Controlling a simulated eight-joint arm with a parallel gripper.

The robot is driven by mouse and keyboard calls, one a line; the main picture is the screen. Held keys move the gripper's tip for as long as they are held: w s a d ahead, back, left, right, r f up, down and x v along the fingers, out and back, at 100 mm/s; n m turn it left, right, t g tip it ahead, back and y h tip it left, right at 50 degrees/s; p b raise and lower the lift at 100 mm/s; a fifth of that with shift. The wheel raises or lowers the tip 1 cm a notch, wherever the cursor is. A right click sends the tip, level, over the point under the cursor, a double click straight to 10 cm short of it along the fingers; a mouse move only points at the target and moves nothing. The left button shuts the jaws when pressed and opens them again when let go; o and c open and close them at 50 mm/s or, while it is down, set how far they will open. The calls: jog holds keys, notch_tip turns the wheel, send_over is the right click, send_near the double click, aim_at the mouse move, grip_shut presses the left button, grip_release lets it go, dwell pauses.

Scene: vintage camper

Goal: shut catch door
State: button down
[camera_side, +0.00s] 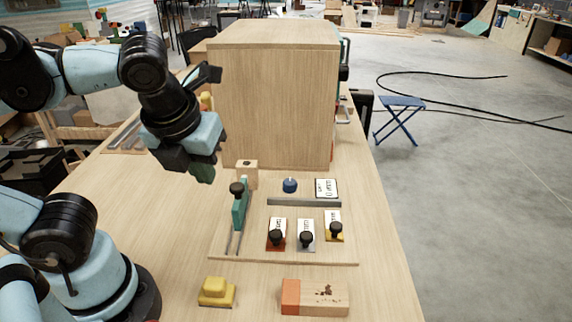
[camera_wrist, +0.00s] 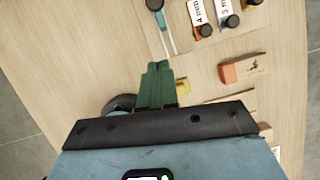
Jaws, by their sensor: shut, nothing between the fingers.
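A large wooden cabinet (camera_side: 265,100) stands at the back of the table in the side view. The faces turned to this camera are plain wood, and I cannot make out a door or catch on them; its far faces are hidden. My gripper (camera_side: 203,172) hangs in the air to the left of the cabinet's lower front, above the table. In the wrist view its green fingers (camera_wrist: 157,82) are together and empty, pointing over bare wood. The cabinet does not show in the wrist view.
A board in front of the cabinet carries a teal slider (camera_side: 241,212) with a black knob, a blue knob (camera_side: 290,185) and several labelled black-knobbed pieces. A yellow block (camera_side: 215,291) and an orange-ended wooden block (camera_side: 315,297) lie at the front. Table is clear left of the board.

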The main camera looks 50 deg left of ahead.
aim_at(232, 187)
jog(key=w+a+f, duration=0.4)
jog(key=w+f, duration=0.2)
jog(key=f, duration=0.3)
jog(key=shift+a+f+m, duration=0.15)
jog(key=shift+f+m, duration=0.1)
jog(key=shift+m, duration=0.05)
dwell(0.5)
dwell(0.4)
jog(key=shift+w+a, duration=0.85)
jog(key=shift+a, duration=0.1)
jog(key=shift+s+d, duration=0.1)
jog(key=shift+s, duration=0.05)
